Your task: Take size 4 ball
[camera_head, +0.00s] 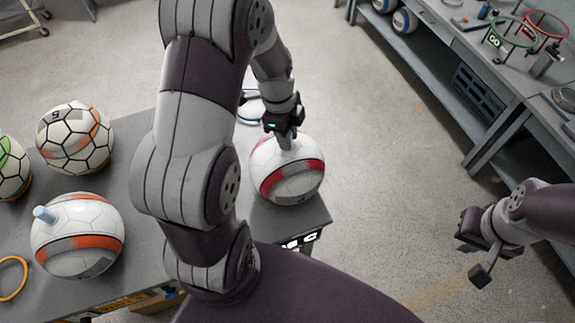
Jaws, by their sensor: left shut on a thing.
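A white ball with red and grey panels (302,179) sits at the right corner of the grey table (150,145). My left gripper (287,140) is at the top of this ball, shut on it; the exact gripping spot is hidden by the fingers. No size number is readable on this ball. A white and orange ball (78,245) with a light blue peg on top lies at the left. A ball with black seams and orange patches (75,137) bears what looks like a 5. My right gripper (474,258) is open and empty over the floor at the right.
A green-marked ball (10,168) is cut off at the left edge. A yellow ring (12,278) lies on the table. A workbench (470,60) at upper right carries red and green hoops, with balls on its lower shelf. Open floor lies between.

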